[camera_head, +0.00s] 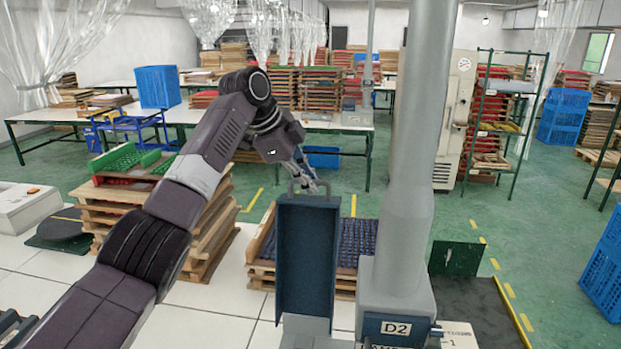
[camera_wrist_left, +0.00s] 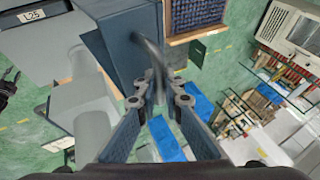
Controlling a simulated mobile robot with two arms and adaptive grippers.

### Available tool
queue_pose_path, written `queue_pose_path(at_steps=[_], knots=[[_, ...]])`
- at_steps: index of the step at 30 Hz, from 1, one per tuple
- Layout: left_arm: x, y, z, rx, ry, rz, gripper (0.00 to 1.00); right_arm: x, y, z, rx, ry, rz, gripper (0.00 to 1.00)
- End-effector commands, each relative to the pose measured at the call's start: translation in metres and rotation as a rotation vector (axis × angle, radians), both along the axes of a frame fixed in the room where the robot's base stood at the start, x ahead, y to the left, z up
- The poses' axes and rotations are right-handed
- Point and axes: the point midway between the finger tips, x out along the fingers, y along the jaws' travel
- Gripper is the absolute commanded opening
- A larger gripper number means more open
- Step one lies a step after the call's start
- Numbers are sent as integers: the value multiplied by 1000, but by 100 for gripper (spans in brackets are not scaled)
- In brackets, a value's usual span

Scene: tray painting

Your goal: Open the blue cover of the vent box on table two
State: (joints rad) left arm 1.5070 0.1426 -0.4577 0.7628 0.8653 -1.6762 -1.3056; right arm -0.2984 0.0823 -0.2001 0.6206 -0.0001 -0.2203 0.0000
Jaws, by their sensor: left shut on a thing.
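The blue cover (camera_head: 308,255) is a tall, dark blue panel with raised side edges. It stands upright above the grey vent box (camera_head: 305,326) at the lower middle of the head view. A curved handle (camera_head: 297,186) is at its top edge. My left gripper (camera_head: 312,184) is at this handle and shut on it. In the left wrist view, the fingers (camera_wrist_left: 160,92) close around the grey handle (camera_wrist_left: 151,52), with the cover (camera_wrist_left: 122,32) behind it. The inside of the vent box is largely hidden. My right gripper is not seen.
A thick grey post (camera_head: 409,170) with a D2 label rises just right of the cover. Behind the cover is a wooden pallet (camera_head: 262,270) with a dark blue grid. Stacked wooden trays (camera_head: 215,235) stand to the left.

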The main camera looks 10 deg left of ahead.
Motion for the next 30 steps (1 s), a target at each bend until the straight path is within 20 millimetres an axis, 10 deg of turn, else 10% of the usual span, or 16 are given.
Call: queue_pose_path(at_steps=[14,19,30], knots=[[-4,0,-10,6,27,-1,0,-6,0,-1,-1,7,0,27],[-3,0,-8,5,23,-1,26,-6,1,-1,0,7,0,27],[-4,2,1,2,14,0,26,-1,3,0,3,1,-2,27]])
